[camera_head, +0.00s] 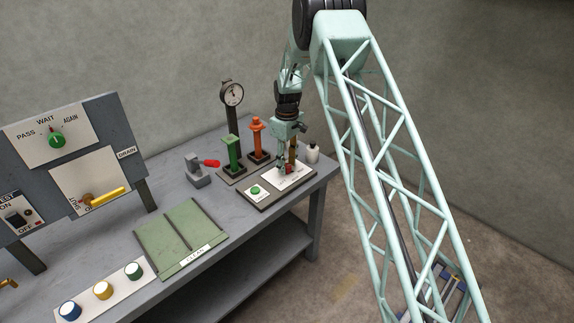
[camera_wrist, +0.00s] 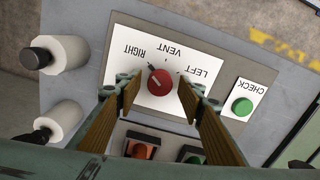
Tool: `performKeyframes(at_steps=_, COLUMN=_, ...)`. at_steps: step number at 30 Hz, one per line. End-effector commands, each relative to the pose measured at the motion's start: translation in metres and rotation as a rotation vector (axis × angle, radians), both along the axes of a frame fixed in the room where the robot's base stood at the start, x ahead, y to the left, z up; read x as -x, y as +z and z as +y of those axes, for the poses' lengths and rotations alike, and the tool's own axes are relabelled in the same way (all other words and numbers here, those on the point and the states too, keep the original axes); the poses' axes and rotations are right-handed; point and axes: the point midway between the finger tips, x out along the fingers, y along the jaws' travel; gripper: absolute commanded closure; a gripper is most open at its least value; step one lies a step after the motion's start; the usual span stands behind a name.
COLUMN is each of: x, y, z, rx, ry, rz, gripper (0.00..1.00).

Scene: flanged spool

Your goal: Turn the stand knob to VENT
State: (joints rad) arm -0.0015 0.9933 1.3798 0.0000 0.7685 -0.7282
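The red stand knob (camera_wrist: 160,84) sits on a white plate (camera_wrist: 120,72) lettered RIGHT, VENT and LEFT, which reads upside down in the wrist view. The knob's pointer appears turned toward RIGHT, away from the VENT mark. My gripper (camera_wrist: 161,92) is open, with one finger on each side of the knob and a visible gap to each. In the head view, my gripper (camera_head: 288,160) is low over the white plate (camera_head: 296,179) at the table's right end and hides most of the knob.
A green CHECK button (camera_wrist: 242,106) is beside the plate. Green (camera_head: 233,151) and orange (camera_head: 256,136) spools, a dial gauge (camera_head: 232,94) and a red-handled clamp (camera_head: 198,170) stand close by. White bottles (camera_wrist: 62,54) are near the plate. A green CLEAN mat (camera_head: 180,238) lies farther left.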

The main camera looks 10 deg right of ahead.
Motion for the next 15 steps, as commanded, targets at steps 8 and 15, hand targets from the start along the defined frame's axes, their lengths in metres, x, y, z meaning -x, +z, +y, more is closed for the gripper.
performKeyframes(at_steps=8, x=0.0000, y=0.0001, z=0.0000, rx=0.000, ry=0.000, rz=0.000, gripper=0.86)
performKeyframes(at_steps=15, x=0.0000, y=0.0000, z=0.0000, rx=0.000, ry=-0.005, rz=0.000, gripper=0.89)
